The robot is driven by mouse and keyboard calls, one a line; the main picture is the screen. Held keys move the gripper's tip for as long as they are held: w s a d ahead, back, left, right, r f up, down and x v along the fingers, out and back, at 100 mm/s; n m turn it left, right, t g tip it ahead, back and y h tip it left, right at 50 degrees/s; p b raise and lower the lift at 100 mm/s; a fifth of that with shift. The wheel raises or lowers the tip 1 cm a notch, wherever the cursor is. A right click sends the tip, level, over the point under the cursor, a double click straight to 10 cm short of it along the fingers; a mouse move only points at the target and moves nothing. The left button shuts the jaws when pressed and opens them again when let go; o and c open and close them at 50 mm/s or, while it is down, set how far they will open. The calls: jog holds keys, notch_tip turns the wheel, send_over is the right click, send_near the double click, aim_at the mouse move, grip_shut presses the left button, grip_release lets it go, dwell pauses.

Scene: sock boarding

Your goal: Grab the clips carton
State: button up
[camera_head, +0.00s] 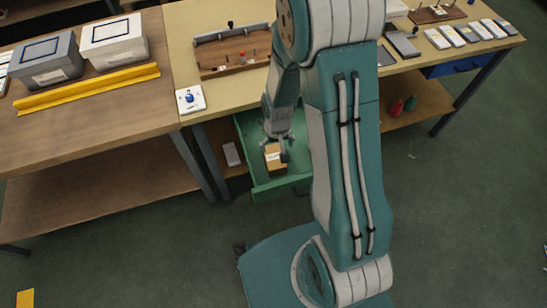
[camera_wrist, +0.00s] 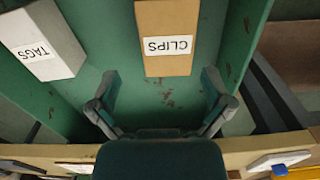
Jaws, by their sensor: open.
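The clips carton (camera_head: 274,158) is a brown box lying in the open green drawer. In the wrist view the carton (camera_wrist: 166,28) shows its white CLIPS label at the top centre, cut off by the frame edge. My gripper (camera_head: 281,146) is over the drawer, close to the carton in the head view. In the wrist view my gripper (camera_wrist: 160,92) is open and empty, its fingers spread wide. The carton lies beyond the fingertips, roughly in line with the gap between them, with bare drawer floor showing between. My arm hides part of the drawer in the head view.
The green drawer (camera_head: 268,189) has side walls around the carton. A white TAGS box (camera_wrist: 45,42) lies beside the carton in the wrist view. The workbench edge (camera_head: 225,108) is above the drawer. A pale box (camera_head: 232,154) sits left of the drawer.

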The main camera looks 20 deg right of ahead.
aim_at(273, 155)
jog(key=f, duration=0.2)
jog(key=a+f, duration=0.1)
jog(key=f, duration=0.2)
jog(key=shift+a+f, duration=0.15)
jog(key=shift+f, duration=0.15)
jog(key=shift+d+f, duration=0.3)
jog(key=shift+f, duration=0.2)
jog(key=shift+a, duration=0.15)
jog(key=c, duration=1)
